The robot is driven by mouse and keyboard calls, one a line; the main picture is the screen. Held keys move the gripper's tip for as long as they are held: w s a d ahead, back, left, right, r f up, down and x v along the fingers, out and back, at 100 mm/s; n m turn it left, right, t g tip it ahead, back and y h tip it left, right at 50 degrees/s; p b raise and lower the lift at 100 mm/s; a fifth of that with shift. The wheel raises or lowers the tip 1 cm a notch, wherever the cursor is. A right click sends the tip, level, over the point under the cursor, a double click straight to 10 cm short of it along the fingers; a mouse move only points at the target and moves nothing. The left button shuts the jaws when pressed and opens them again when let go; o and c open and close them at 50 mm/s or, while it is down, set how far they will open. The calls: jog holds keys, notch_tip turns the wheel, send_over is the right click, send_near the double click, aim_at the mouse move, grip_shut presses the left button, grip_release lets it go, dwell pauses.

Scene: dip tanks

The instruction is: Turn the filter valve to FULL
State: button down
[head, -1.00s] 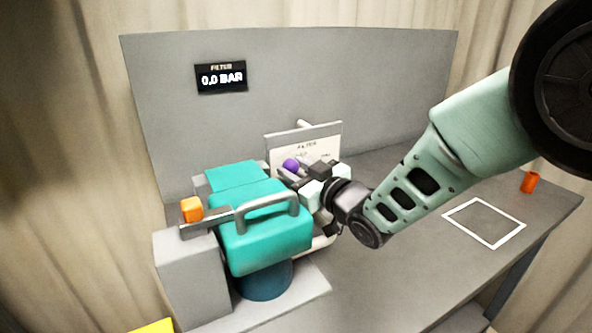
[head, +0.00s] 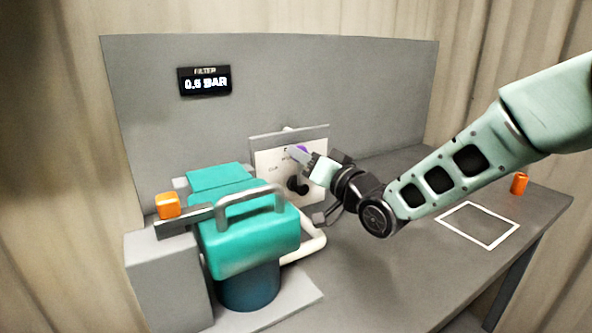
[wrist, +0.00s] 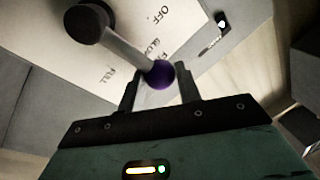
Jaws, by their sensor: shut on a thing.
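The filter valve has a white label panel (head: 268,182), a black round hub (head: 297,186) and a grey lever with a purple knob (head: 302,150). In the wrist view the lever (wrist: 128,48) runs from the hub (wrist: 90,22) to the knob (wrist: 160,75). My gripper (head: 308,157) is shut on the knob, which sits between the two fingers in the wrist view (wrist: 158,88).
A teal housing with a grey handle (head: 250,235) stands in front and left of the valve. An orange block (head: 167,206) sits on a grey box beside it. At right lie a white square outline (head: 478,224) and an orange cylinder (head: 519,184). The bench between is clear.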

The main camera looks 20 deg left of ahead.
jog(key=w+d+m+b, duration=0.1)
jog(key=m, duration=0.1)
jog(key=w+d+f+m+t+b, duration=0.1)
jog(key=m, duration=0.2)
jog(key=w+d+m+t+b, duration=0.1)
jog(key=m, duration=0.2)
jog(key=shift+w+d+f, duration=0.15)
jog(key=shift+w+f, duration=0.15)
jog(key=shift+w, duration=0.1)
jog(key=shift+w+d+f+m+t+h+b, duration=0.3)
jog(key=shift+m+b, duration=0.1)
jog(key=shift+m, duration=0.5)
jog(key=shift+w+d+f+m+t+h+b, duration=0.2)
jog(key=shift+f+m+h+b, duration=0.15)
jog(key=shift+m, duration=0.55)
jog(key=c, duration=1)
grip_release()
jog(key=b+v, duration=0.1)
jog(key=v, duration=1.6)
jog(key=shift+d, duration=0.15)
